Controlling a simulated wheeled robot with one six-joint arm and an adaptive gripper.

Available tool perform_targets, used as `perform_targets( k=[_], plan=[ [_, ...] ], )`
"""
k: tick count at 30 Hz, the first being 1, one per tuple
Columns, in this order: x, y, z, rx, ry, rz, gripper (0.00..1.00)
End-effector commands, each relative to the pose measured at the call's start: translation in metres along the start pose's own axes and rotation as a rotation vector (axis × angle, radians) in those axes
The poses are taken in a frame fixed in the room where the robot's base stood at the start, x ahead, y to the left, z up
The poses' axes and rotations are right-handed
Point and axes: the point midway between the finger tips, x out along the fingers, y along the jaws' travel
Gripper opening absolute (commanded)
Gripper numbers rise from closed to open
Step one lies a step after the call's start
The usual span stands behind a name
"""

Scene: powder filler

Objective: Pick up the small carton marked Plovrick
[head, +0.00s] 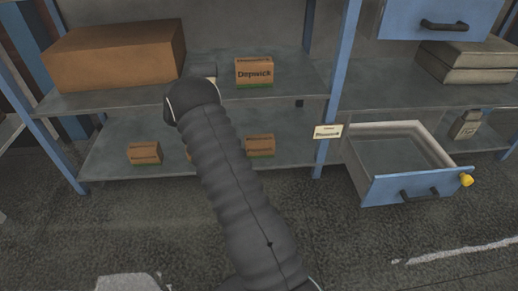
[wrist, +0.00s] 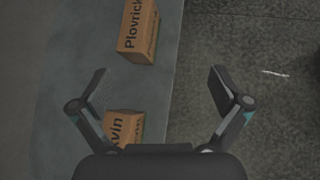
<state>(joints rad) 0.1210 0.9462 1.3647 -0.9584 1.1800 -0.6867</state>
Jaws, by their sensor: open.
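In the wrist view the small brown carton marked Plovrick (wrist: 137,28) stands on a grey shelf at the top, beyond my fingers and apart from them. My gripper (wrist: 158,82) is open and empty, its two fingers spread wide. A second carton (wrist: 122,125), its lettering partly hidden and ending in "vin", lies close by my left finger. In the head view small cartons stand on the lower shelf, one at left (head: 144,153) and one at right (head: 260,146); their lettering is too small to read. My arm hides most of another between them, and my gripper is out of sight there.
A larger carton (head: 254,73) and a big brown box (head: 115,55) stand on the upper shelf (head: 300,83). An open blue-fronted drawer (head: 385,190) with a yellow knob (head: 466,180) juts out at right. A blue post (head: 337,75) divides the bays. The floor in front is clear.

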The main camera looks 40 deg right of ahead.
Motion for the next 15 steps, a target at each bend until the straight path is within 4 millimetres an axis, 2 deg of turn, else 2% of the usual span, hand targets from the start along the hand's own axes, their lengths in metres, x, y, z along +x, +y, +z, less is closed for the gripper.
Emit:
perform_targets(
  k=[1,6,15],
  plan=[
    [0.017,0.007,-0.012,-0.047,-0.033,0.011,1.0],
    [0.048,0.029,-0.029,-0.177,-0.128,0.052,1.0],
    [0.074,0.043,-0.041,-0.267,-0.2,0.076,1.0]
  ],
)
